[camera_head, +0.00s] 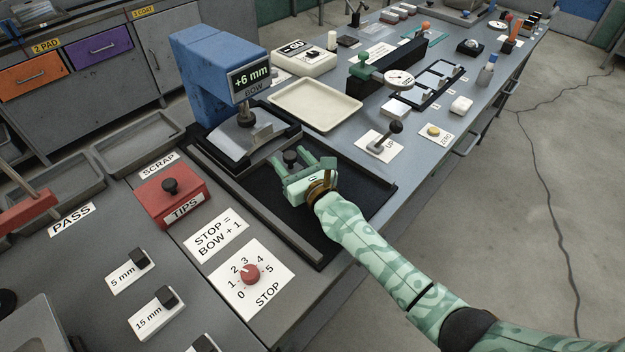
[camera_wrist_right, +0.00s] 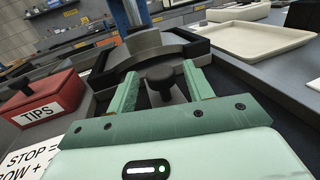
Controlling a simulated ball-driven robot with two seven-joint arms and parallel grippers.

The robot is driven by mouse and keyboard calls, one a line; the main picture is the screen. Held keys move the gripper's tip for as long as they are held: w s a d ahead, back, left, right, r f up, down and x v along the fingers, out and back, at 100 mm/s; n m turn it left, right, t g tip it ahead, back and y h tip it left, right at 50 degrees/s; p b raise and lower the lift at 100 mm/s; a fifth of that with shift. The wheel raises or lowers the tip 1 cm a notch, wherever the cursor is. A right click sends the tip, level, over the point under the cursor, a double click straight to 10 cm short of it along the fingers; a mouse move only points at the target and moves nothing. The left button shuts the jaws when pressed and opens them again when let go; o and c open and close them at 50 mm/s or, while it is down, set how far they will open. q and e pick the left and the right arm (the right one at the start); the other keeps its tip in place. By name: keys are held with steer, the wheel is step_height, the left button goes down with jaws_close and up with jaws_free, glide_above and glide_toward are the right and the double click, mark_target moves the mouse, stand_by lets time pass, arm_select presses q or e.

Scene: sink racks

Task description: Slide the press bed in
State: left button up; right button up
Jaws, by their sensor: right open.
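The press bed (camera_head: 222,154) is a dark frame with a grey metal block, partly beneath the head of the blue press (camera_head: 205,75). A black round knob (camera_head: 290,156) stands at the bed's front side. My right gripper (camera_head: 305,163) is open, with its green fingers on either side of the knob. In the right wrist view the knob (camera_wrist_right: 160,78) shows between the two fingers, with a gap on each side. My left gripper is not in view.
A dark recess (camera_head: 345,196) with grey rails (camera_head: 265,207) lies in front of the press. A red TIPS box (camera_head: 172,197) and a STOP dial (camera_head: 250,274) are to its left. A cream tray (camera_head: 315,104) stands behind right. The press display reads "+6 mm BOW".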

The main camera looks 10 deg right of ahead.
steer(key=p+v, duration=0.1)
steer(key=v, duration=1.1)
steer(key=shift+s+d+r+p, duration=0.1)
steer(key=shift+s+p, duration=0.2)
